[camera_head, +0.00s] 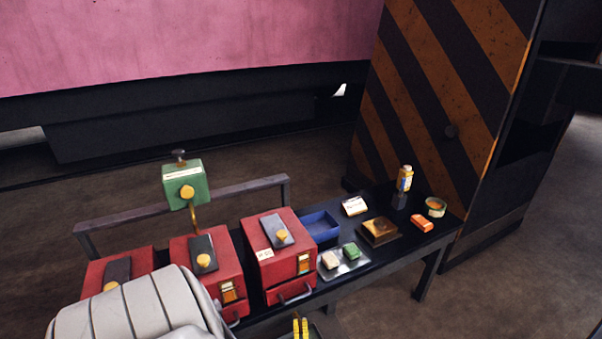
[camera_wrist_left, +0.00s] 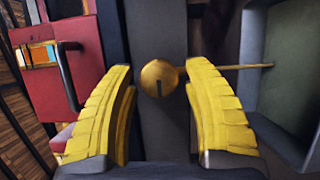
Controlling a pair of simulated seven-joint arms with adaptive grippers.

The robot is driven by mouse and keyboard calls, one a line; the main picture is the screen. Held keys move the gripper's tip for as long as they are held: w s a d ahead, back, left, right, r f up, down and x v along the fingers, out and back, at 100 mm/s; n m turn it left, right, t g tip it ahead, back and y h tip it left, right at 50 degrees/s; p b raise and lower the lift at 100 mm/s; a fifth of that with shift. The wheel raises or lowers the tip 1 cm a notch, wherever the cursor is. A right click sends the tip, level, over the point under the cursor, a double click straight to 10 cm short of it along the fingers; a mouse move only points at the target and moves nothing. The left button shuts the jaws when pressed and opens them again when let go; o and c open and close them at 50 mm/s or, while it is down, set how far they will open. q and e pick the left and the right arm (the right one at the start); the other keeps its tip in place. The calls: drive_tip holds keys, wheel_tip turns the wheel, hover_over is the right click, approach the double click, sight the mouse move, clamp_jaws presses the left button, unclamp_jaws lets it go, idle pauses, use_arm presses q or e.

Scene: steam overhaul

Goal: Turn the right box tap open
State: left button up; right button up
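My left gripper (camera_head: 300,328) is at the bottom edge of the head view, below this box's front. In the left wrist view my left gripper (camera_wrist_left: 174,112) is open, its yellow fingers apart. A slotted brass ball (camera_wrist_left: 159,78) with a thin rod shows between them; I cannot tell whether they touch it or whether it is the tap. A red box (camera_wrist_left: 75,75) is at left there. My right gripper is not in view.
More red boxes (camera_head: 207,268) stand to the left, with a green box (camera_head: 185,184) above. A blue tray (camera_head: 320,227), a small metal tray (camera_head: 328,272) and small items are on the bench at right. A striped cabinet (camera_head: 440,100) stands behind.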

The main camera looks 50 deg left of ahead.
use_arm(q)
drive_tip(key=shift+o, duration=0.6)
drive_tip(key=shift+w+d, duration=0.1)
drive_tip(key=shift+d, duration=0.1)
drive_tip(key=v, duration=1.2)
